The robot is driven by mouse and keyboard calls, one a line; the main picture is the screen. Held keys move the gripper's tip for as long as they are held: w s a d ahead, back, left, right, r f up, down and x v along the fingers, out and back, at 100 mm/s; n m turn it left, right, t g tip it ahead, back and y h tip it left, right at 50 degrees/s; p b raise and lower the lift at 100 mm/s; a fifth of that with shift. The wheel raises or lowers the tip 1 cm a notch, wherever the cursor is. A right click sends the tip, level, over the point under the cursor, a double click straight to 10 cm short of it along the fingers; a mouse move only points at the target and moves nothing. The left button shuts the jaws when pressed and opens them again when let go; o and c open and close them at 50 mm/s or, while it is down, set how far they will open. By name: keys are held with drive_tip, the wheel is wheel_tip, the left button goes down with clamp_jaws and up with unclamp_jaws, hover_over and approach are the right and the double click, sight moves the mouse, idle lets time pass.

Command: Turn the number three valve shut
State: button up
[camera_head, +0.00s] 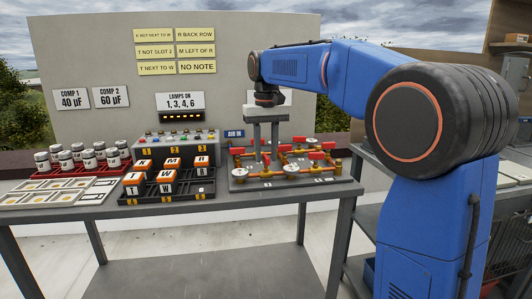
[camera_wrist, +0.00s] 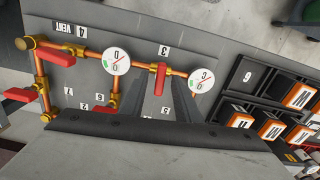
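The valve board (camera_wrist: 75,15) carries copper pipes, several red valve handles and round gauges. In the wrist view the label 3 (camera_wrist: 163,50) lies beside a red handle, the number three valve (camera_wrist: 159,78). This handle stands roughly crosswise to its pipe, between gauge D (camera_wrist: 116,62) and gauge C (camera_wrist: 201,80). My gripper (camera_wrist: 169,90) points down, with its two grey fingers apart and the handle close by its tips. I cannot tell whether they touch it. In the head view my gripper (camera_head: 266,160) is low over the board (camera_head: 340,182), among the pipes.
Other red handles sit close by, including one by the VENT 4 label (camera_wrist: 68,30). Left of the board is a black rack (camera_head: 190,192) of lettered orange-and-black blocks. A red tray (camera_head: 75,170) of jars stands farther left. A lamp panel (camera_head: 180,115) stands behind.

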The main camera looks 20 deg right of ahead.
sight(266, 156)
wheel_tip(266, 156, up, 17)
drive_tip(key=shift+r, duration=0.2)
idle(0.6)
drive_tip(key=s+d+f+t, duration=0.1)
drive_tip(key=s+d+f, duration=0.1)
drive_tip(key=s+f, duration=0.5)
drive_tip(key=s+d+f+t, duration=0.15)
drive_tip(key=s+f, duration=0.35)
drive_tip(key=s, duration=0.5)
drive_tip(key=s+d+f+t, duration=0.1)
drive_tip(key=s+f, duration=0.8)
drive_tip(key=f, duration=0.3)
drive_tip(key=s+d+f+t, duration=0.1)
drive_tip(key=s+d+f, duration=0.1)
drive_tip(key=s+f, duration=0.7)
wheel_tip(266, 156, down, 4)
drive_tip(key=shift+s+d+f, duration=0.15)
drive_tip(key=shift+s, duration=0.1)
